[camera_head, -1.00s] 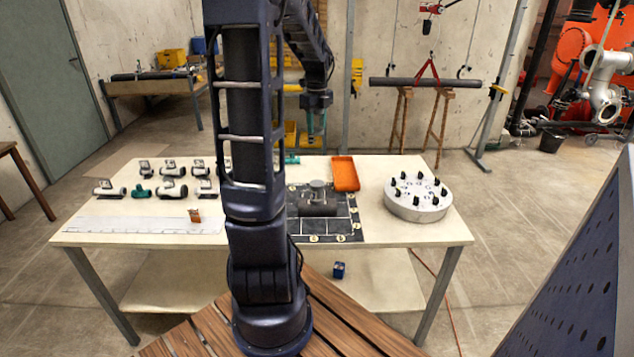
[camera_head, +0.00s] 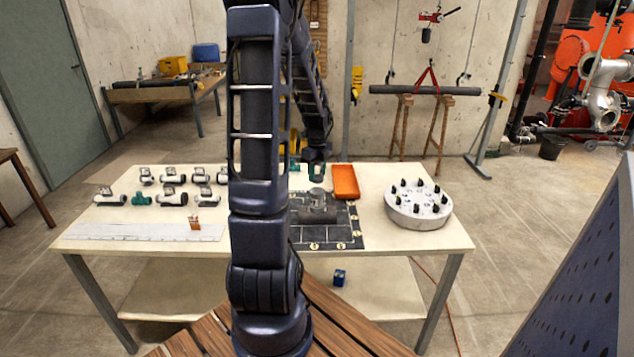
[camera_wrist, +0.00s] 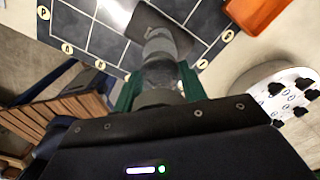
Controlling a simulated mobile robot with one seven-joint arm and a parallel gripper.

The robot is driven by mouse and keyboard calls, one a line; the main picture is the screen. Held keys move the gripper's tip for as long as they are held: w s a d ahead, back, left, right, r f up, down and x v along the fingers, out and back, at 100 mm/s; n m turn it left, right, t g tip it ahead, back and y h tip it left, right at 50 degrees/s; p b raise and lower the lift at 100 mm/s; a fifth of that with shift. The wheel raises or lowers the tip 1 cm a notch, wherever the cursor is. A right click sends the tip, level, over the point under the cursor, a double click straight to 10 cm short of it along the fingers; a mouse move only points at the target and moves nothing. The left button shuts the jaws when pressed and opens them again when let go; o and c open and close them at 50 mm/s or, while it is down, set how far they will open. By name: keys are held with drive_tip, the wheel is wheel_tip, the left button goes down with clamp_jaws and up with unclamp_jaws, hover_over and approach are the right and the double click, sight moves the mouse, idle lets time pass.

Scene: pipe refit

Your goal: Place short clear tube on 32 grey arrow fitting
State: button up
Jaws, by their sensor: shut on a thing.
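The grey fitting (camera_head: 318,214) lies on the dark marked mat (camera_head: 345,233), with its lighter round branch pointing up. In the wrist view its dark body (camera_wrist: 181,30) lies just beyond my fingers. My gripper (camera_head: 316,172) is above and slightly behind the branch. Its green fingers are shut on the short clear tube (camera_wrist: 160,97), which looks grey and see-through between them. In the wrist view the tube lines up closely with the branch. I cannot tell whether they touch. In the head view the tube is too small to make out clearly.
A round white holder with black pegs (camera_head: 418,208) is farther right.

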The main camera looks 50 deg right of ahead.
sight(317, 180)
drive_tip(key=shift+f, duration=1.95)
drive_tip(key=shift+f, duration=0.1)
drive_tip(key=o, duration=1)
drive_tip(key=shift+c, duration=0.2)
